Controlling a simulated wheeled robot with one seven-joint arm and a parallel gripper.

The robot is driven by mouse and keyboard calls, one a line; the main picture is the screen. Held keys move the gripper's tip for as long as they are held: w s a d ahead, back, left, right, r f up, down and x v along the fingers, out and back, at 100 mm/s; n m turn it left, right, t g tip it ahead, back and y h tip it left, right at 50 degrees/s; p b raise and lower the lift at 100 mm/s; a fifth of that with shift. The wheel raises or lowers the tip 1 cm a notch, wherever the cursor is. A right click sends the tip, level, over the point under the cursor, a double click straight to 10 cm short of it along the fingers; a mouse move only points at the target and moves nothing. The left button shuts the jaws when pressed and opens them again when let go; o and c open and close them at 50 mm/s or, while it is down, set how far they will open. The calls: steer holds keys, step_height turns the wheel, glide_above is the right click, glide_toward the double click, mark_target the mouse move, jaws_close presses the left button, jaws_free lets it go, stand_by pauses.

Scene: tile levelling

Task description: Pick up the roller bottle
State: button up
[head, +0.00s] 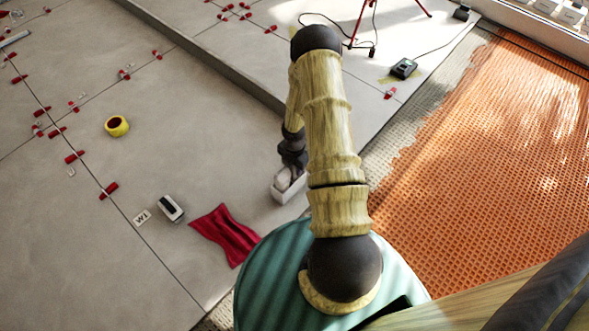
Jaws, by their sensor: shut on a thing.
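My gripper (287,176) is low over a small white open box (288,192) on the grey tiled floor, left of my arm. It reaches down into or just above the box; I cannot tell which. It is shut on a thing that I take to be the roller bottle. The bottle's shape cannot be made out, as my gripper and the box walls hide it. The fingertips are too small and shaded to see clearly.
A crumpled red cloth (226,234) lies left of the box. A small black-and-white object (171,208), a white marked card (142,217) and a yellow tape roll (117,126) lie further left. Red levelling clips line the tile joints. Orange matting (480,170) covers the right.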

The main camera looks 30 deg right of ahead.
step_height(320, 180, up, 18)
steer(key=p, duration=1)
steer(key=w+a+r+m+p, duration=0.2)
steer(key=a+r+m, duration=0.4)
steer(key=m, duration=0.5)
steer(key=w+a+r+m+p, duration=0.2)
steer(key=a+r+m+p, duration=0.2)
steer(key=a+r+m, duration=0.3)
step_height(320, 180, up, 4)
steer(key=m, duration=0.4)
steer(key=shift+a+r, duration=0.25)
steer(key=shift+a, duration=0.05)
steer(key=shift+w, duration=0.1)
